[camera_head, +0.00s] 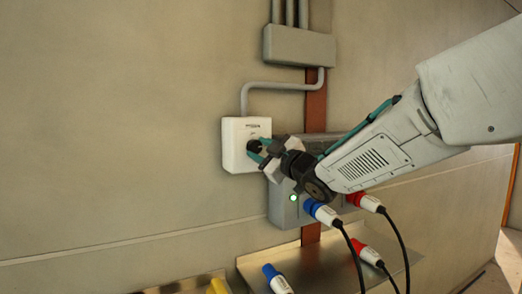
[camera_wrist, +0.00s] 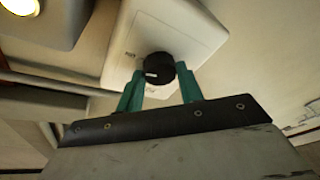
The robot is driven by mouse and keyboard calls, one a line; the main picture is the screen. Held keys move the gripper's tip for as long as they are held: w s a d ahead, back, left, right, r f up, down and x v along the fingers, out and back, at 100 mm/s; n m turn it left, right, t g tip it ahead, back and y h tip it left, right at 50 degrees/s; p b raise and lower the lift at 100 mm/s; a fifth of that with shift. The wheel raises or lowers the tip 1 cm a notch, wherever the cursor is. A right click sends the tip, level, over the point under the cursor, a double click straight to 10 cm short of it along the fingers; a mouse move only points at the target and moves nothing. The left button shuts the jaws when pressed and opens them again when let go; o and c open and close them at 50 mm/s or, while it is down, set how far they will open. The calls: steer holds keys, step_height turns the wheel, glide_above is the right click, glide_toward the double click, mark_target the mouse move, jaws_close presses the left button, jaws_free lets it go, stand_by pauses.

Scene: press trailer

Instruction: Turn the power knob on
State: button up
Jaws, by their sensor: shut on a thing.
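The power knob (camera_wrist: 158,70) is a round black knob with a white mark, on the front of a white switch box (camera_head: 236,155) on the wall. The white box also shows in the wrist view (camera_wrist: 200,30). My gripper (camera_head: 257,148) reaches the box from the right. In the wrist view its two green fingers (camera_wrist: 160,82) are shut on the knob, one on each side. The knob's white mark points to the lower left in the wrist view. The fingers partly hide the knob in the head view and part of the box's lettering in the wrist view.
A grey socket box (camera_head: 283,207) with a lit green lamp (camera_head: 293,198) is just below right. A blue plug (camera_head: 322,212) and a red plug (camera_head: 365,202) with black cables sit there. A metal shelf (camera_head: 310,262) holds loose plugs below. The wall left of the switch is clear.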

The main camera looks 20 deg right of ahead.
steer(key=shift+f+m+t+h, duration=0.1)
steer(key=shift+m+t+h, duration=0.2)
steer(key=shift+m, duration=0.9)
steer(key=o, duration=1)
steer(key=shift+a, duration=0.1)
steer(key=v, duration=0.7)
steer(key=shift+s+f, duration=0.15)
steer(key=shift+s, duration=0.25)
steer(key=shift+f, duration=0.1)
